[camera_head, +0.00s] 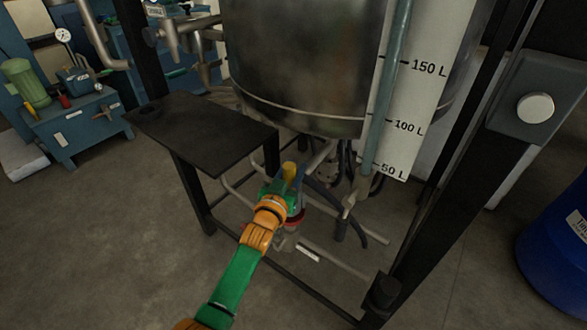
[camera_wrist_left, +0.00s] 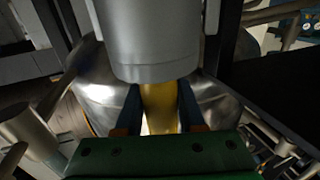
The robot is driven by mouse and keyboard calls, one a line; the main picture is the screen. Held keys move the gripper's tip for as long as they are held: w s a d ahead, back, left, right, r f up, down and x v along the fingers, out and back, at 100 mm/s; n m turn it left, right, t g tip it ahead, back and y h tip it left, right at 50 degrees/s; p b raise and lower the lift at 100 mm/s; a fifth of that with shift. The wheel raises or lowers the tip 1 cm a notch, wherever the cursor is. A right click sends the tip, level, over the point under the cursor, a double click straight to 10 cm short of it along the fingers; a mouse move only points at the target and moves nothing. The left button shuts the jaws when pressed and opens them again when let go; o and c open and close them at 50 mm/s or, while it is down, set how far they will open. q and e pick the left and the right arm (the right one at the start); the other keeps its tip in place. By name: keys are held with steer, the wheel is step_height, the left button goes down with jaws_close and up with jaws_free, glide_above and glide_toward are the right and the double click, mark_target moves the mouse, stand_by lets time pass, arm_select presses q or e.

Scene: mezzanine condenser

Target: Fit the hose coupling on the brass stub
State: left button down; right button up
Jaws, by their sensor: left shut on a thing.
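My left gripper (camera_head: 290,186) reaches in under the tank and is shut on a yellow cylindrical piece, which I take for the hose coupling (camera_head: 289,171). Its top end stands out above the gripper. In the left wrist view the yellow piece (camera_wrist_left: 160,106) lies between the two blue fingers of the left gripper (camera_wrist_left: 159,112). A wide grey cylinder (camera_wrist_left: 150,45) covers its upper part there; I cannot tell whether the two are joined. I cannot make out the brass stub apart from the held piece. My right gripper is not in view.
The steel tank (camera_head: 300,60) hangs just above, with a marked level scale (camera_head: 408,90) on it. A black table (camera_head: 205,135) stands left of the gripper. Pipes and dark hoses (camera_head: 340,205) crowd the right side. A black post (camera_head: 440,200) and blue drum (camera_head: 560,245) stand further right.

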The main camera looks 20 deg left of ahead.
arm_select(q)
steer(key=shift+f+b, duration=0.5)
steer(key=shift+f, duration=0.15)
steer(key=shift+c, duration=2.2)
jaws_free()
steer(key=shift+r, duration=0.1)
steer(key=s+p, duration=0.1)
steer(key=s, duration=0.6)
steer(key=shift+a, duration=0.2)
steer(key=shift+s, duration=0.1)
